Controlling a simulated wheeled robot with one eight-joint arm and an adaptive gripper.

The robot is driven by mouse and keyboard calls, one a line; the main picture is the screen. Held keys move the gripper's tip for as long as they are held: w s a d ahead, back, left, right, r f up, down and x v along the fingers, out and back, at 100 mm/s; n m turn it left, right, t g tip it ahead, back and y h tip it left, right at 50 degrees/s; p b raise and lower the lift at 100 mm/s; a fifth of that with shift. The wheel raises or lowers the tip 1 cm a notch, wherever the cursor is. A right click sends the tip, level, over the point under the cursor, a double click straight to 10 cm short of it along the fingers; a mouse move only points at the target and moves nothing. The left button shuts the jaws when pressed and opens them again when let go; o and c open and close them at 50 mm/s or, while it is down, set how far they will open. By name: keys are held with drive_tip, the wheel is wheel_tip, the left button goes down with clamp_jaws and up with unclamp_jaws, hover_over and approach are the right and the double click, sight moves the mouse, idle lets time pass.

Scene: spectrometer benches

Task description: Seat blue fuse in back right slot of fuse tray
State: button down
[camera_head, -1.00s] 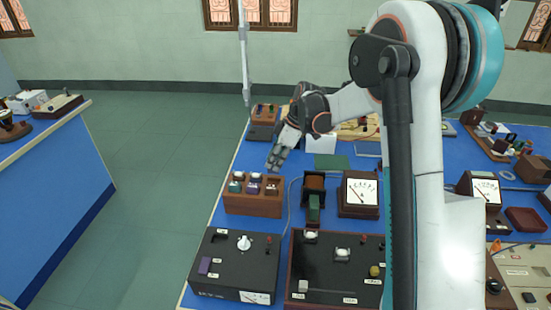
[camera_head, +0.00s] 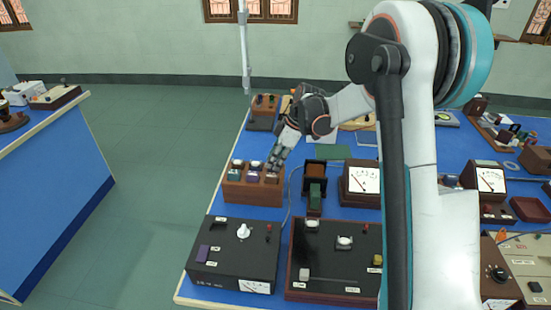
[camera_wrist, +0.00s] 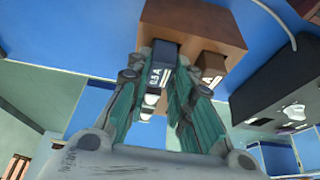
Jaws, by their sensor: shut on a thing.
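The brown wooden fuse tray (camera_head: 252,192) stands on the blue bench in the head view. A green fuse (camera_head: 234,174) and a purple fuse (camera_head: 252,177) sit in its front row, with white-topped pieces behind them. My gripper (camera_head: 274,164) is tilted down over the tray's back right part. In the wrist view my gripper (camera_wrist: 158,90) is shut on the dark blue fuse (camera_wrist: 161,74), labelled 0.5 A. The fuse's far end meets the tray's brown wood (camera_wrist: 195,25); how deep it sits is hidden. My fingers hide the back right slot in the head view.
A brown stand with a green piece (camera_head: 315,190) and a dial meter (camera_head: 361,183) stand right of the tray. Black instrument boxes (camera_head: 237,252) lie in front. Bare blue bench shows left of the tray.

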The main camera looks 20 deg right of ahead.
drive_tip(key=shift+f, duration=0.1)
drive_tip(key=c, duration=1.3)
unclamp_jaws()
drive_tip(key=v, duration=1.2)
